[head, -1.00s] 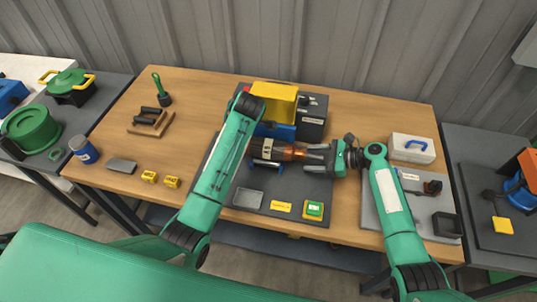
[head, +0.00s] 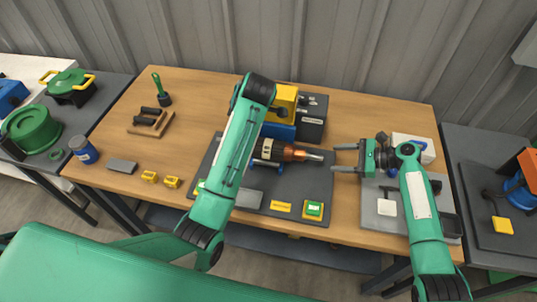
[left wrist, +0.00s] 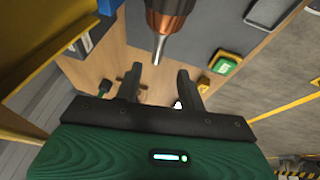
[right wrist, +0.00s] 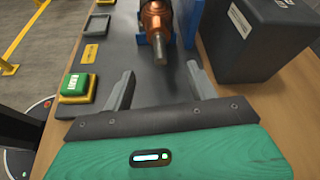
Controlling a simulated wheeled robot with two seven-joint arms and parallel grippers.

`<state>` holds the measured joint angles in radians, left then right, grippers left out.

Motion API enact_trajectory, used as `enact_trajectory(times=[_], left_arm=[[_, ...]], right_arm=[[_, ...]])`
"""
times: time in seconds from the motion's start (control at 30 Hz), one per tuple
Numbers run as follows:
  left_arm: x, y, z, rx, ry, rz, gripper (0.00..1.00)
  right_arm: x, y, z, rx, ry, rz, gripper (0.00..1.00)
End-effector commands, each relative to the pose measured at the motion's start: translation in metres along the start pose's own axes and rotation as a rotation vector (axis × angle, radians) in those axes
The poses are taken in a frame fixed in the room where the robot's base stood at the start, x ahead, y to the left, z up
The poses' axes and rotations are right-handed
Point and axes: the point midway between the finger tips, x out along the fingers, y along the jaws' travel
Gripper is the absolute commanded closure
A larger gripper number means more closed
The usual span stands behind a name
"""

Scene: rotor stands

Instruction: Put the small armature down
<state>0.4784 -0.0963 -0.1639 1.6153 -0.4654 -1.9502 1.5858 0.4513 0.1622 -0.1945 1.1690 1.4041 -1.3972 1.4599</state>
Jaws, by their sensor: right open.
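The small armature (head: 285,151), with copper windings and a grey shaft, lies level over the dark grey mat on the centre table. A blue stand (head: 262,164) is under or beside it; the right wrist view shows blue uprights (right wrist: 143,48) near the armature (right wrist: 157,22). My right gripper (head: 345,157) is open and empty, to the right of the shaft end and clear of it. In the left wrist view my left gripper (left wrist: 159,85) has its fingers apart with nothing held, close to the shaft tip (left wrist: 158,50). My left arm hides the armature's left end in the head view.
A yellow and blue machine (head: 280,105) and a dark box (head: 313,120) stand behind the armature. A green button box (head: 314,209) sits at the mat's front right. A grey plate (head: 377,212) with parts and a white case (head: 412,145) lie right. Bare wood separates mat and plate.

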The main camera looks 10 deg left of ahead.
Motion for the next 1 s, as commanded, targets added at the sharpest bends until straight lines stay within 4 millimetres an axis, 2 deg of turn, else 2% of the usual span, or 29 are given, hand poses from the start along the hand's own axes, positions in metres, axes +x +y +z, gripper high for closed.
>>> enact_trajectory(times=[0.1, 0.3, 1.0], left_arm=[[0.000, 0.000, 0.000, 0.000, 0.000, 0.000, 0.60], [0.000, 0.000, 0.000, 0.000, 0.000, 0.000, 0.60], [0.000, 0.000, 0.000, 0.000, 0.000, 0.000, 0.60]], right_arm=[[-0.019, 0.000, 0.000, -0.001, 0.002, 0.000, 0.42], [-0.033, 0.000, 0.000, 0.000, -0.001, 0.000, 0.42], [-0.033, 0.000, 0.000, 0.000, 0.000, 0.000, 0.42]])
